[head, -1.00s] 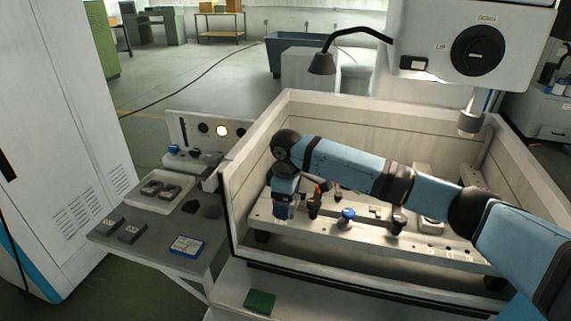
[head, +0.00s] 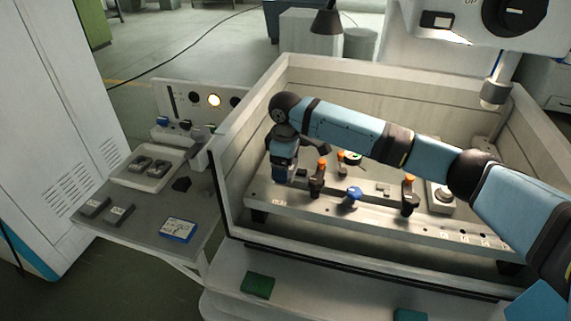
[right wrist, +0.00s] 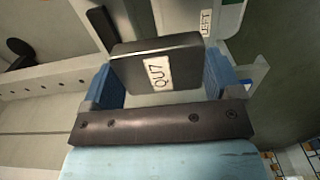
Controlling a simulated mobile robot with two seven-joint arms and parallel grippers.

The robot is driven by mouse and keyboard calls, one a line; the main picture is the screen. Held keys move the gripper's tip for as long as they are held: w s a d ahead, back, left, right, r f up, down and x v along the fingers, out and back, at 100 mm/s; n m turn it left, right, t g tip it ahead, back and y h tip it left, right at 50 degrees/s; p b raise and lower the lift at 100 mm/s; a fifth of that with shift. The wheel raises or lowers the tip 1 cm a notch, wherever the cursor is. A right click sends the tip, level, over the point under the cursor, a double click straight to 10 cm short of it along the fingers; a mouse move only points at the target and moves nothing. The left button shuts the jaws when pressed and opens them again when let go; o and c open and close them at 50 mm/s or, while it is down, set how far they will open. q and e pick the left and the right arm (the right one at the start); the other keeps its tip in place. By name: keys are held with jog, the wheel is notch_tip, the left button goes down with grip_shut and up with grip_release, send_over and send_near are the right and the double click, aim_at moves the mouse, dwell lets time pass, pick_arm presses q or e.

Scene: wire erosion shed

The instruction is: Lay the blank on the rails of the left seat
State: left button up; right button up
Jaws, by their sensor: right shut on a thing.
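The blank (right wrist: 157,66) is a dark rectangular block with a white label. In the right wrist view it sits between the blue finger pads of my right gripper, which is shut on it. In the head view my right gripper (head: 284,175) hangs over the left end of the fixture bar (head: 265,197) in the tank, just left of the left orange-topped clamp (head: 316,183). The blank cannot be made out there, and the seat rails are hidden or too small to tell. Whether the blank touches anything below is unclear. My left gripper is not in view.
A second orange-topped clamp (head: 408,196) and a blue knob (head: 352,198) stand on the fixture. The tank wall (head: 222,185) rises on the left. Outside, a side table (head: 140,235) holds a white tray (head: 130,178), dark labelled blocks (head: 94,207) and a blue-edged card (head: 178,230).

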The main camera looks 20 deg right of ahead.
aim_at(286, 188)
jog(key=shift+f+b, duration=1.5)
jog(key=shift+f, duration=1.05)
jog(key=shift+p, duration=0.3)
jog(key=shift+f+p, duration=0.25)
jog(key=shift+p, duration=0.1)
jog(key=o, duration=1.2)
jog(key=shift+f, duration=0.1)
